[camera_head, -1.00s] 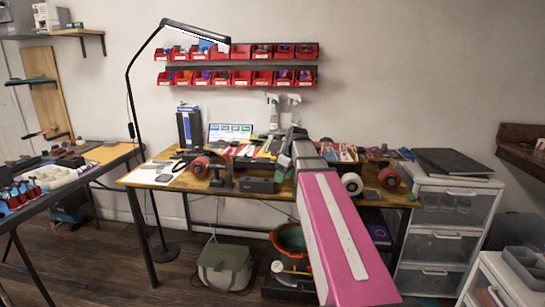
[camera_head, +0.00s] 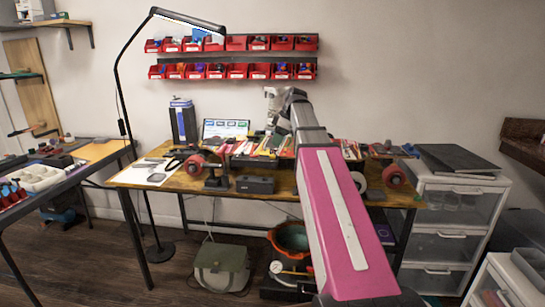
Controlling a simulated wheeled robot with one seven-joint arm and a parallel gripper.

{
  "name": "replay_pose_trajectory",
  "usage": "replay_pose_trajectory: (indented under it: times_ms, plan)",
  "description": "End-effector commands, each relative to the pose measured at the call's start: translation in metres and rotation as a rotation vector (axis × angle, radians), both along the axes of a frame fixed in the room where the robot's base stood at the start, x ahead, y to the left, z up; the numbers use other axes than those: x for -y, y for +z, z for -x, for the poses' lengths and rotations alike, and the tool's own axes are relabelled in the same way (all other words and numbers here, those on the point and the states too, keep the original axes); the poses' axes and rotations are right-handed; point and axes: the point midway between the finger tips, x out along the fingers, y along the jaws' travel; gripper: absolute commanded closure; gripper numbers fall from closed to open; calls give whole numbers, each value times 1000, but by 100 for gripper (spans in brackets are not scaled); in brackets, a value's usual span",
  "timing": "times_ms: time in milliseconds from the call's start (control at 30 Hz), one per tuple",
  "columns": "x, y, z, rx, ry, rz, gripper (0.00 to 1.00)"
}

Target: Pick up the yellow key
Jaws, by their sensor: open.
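I cannot make out the yellow key for certain. Small yellow, red and white items lie along the back of the wooden workbench (camera_head: 215,185), too small to tell apart. My gripper (camera_head: 270,136) is at the end of my pink and grey arm, above the back middle of the bench, over these items. It is small and dark here; it is open, and I see nothing held in it. My arm hides part of the bench top to the right of the gripper.
A black box (camera_head: 255,184) is at the front edge. A lamp (camera_head: 190,20) arches at left, red bins (camera_head: 236,70) hang behind, and a white drawer unit (camera_head: 452,210) stands right.

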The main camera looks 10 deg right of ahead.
Motion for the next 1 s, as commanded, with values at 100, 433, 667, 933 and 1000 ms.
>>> replay_pose_trajectory:
  times_ms: [100, 433, 667, 933, 1000]
  plan:
    - [-3, -9, -1, -2, -1, 1, 45]
    - [-10, -41, 2, -3, -1, 0, 45]
    - [-18, -59, -2, -1, -1, 1, 45]
    - [-18, -59, -2, -1, -1, 1, 74]
    - [-18, -59, -2, -1, -1, 1, 97]
